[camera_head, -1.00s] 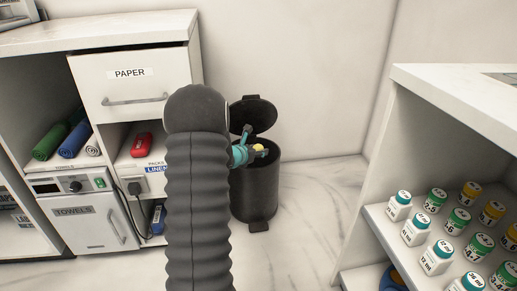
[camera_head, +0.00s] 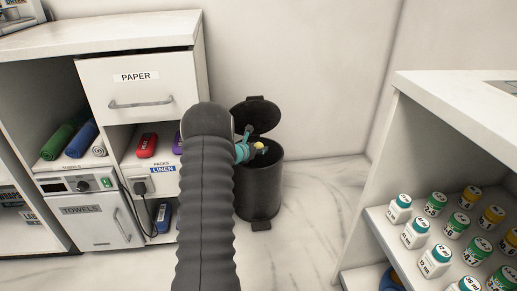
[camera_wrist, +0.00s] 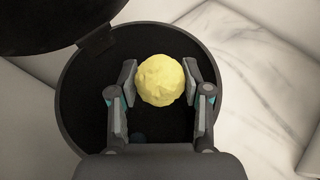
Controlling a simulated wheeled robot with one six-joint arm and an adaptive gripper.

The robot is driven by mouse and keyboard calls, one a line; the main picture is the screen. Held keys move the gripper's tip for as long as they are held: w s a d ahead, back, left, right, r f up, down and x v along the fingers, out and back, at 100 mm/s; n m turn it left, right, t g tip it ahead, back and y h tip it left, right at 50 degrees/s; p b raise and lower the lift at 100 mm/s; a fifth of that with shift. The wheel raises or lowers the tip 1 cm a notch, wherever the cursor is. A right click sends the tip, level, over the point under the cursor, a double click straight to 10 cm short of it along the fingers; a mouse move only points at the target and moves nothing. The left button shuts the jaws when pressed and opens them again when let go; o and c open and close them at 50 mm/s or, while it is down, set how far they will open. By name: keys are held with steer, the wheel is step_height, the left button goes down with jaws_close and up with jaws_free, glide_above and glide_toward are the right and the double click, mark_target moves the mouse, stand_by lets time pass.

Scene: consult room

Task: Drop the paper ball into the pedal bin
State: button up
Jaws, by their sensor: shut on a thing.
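The paper ball (camera_wrist: 160,80) is yellow and crumpled. My gripper (camera_wrist: 160,84) is shut on it, with one finger on each side, in the wrist view. In that view the ball is over the dark opening of the pedal bin (camera_wrist: 68,115). In the head view the black pedal bin (camera_head: 262,192) stands on the floor with its lid (camera_head: 258,114) raised. There my gripper (camera_head: 258,149) is at the bin's mouth, and a little of the yellow ball shows. My arm hides part of the bin's left side.
A white cabinet with a PAPER drawer (camera_head: 150,85) stands left of the bin. A white shelf unit (camera_head: 440,105) with several capped bottles (camera_head: 415,233) stands at the right. Marble floor (camera_head: 312,205) is clear between them.

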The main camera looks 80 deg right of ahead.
steer(key=o, duration=0.8)
step_height(320, 180, up, 10)
stand_by(0.9)
